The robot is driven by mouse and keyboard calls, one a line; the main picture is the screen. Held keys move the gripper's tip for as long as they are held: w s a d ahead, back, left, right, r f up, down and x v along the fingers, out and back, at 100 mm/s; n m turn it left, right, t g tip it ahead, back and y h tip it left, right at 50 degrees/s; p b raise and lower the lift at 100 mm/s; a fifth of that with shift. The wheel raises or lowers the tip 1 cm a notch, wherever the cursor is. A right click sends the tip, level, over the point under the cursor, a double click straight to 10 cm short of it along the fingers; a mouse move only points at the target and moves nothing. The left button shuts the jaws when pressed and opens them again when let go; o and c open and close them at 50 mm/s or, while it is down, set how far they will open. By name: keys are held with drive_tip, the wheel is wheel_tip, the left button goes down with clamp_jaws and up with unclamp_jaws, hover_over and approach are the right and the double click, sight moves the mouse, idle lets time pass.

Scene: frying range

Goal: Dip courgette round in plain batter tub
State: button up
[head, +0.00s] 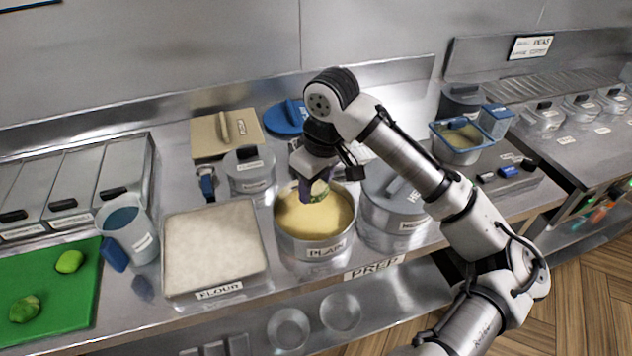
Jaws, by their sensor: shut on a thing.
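The plain batter tub (318,250) is a round metal pot labelled "PLAIN", full of yellow batter, on the steel counter. My gripper (315,196) points down over the tub, inside its rim as seen from here. It is shut on the courgette round (319,190), a small pale green piece that shows between the fingers. The fingers hide part of the round. I cannot tell whether the round touches the batter.
A flour tray (262,283) stands left of the tub, and a lidded pot (378,226) stands close on its right. Another lidded pot (250,182) is behind. A clear jug (132,240) and a green board (75,312) with green pieces lie further left.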

sight(314, 186)
wheel_tip(314, 186, up, 2)
drive_tip(key=shift+p, duration=0.75)
drive_tip(key=shift+r, duration=0.5)
